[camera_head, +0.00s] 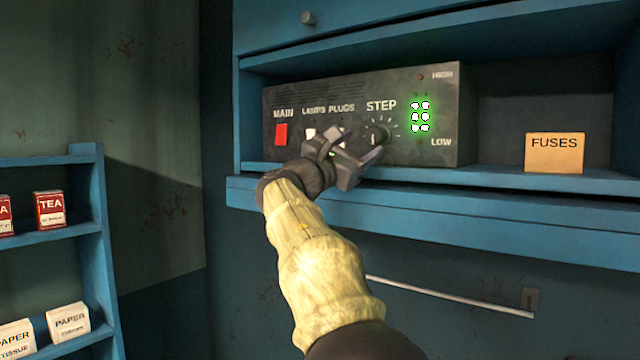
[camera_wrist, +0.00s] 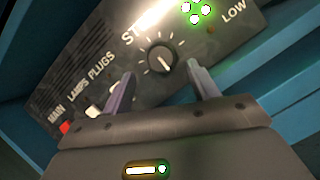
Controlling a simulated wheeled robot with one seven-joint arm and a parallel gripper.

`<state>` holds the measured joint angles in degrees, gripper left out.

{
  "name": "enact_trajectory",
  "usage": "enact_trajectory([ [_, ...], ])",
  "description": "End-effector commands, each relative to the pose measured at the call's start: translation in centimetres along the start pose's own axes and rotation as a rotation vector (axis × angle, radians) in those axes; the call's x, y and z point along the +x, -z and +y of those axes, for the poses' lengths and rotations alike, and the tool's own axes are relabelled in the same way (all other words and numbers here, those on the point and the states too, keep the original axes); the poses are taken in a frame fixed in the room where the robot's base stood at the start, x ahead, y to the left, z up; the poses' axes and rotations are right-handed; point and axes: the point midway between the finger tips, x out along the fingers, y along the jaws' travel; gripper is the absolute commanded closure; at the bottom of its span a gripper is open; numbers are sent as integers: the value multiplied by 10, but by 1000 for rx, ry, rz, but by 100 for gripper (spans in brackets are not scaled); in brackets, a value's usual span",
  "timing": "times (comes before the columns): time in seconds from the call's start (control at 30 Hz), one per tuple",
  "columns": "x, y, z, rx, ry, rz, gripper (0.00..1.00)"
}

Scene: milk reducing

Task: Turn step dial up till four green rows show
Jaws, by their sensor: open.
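The black step dial (camera_head: 381,132), under the word STEP, is on the front of a dark control box (camera_head: 390,85). In the wrist view the dial (camera_wrist: 162,60) shows between and ahead of my fingertips, with gaps on both sides; its pale mark points to the lower right there. The green lamps (camera_head: 420,117) right of the dial show three lit rows of two, between HIGH and LOW. My gripper (camera_head: 358,150) is open and empty, just left of and below the dial in the head view. It also shows in the wrist view (camera_wrist: 160,74).
Left of the dial are the red MAIN switch (camera_head: 281,134) and pale LAMPS and PLUGS switches, partly hidden by my gripper. A FUSES box (camera_head: 554,153) stands right on the blue shelf (camera_head: 500,183). A rack (camera_head: 95,200) with tea and paper boxes is at left.

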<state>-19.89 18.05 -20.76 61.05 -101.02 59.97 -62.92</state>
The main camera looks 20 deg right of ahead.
Motion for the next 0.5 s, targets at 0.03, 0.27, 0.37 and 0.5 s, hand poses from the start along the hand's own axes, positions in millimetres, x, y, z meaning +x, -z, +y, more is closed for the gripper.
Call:
enact_trajectory([
  [0.03, -13, 5, -2, 2, -3, 3, 41],
  [0.27, -60, 6, 0, 3, -6, 5, 41],
  [0.37, -79, 6, 0, 2, -6, 5, 41],
  [0.5, -104, 6, -1, 0, -2, 4, 41],
])
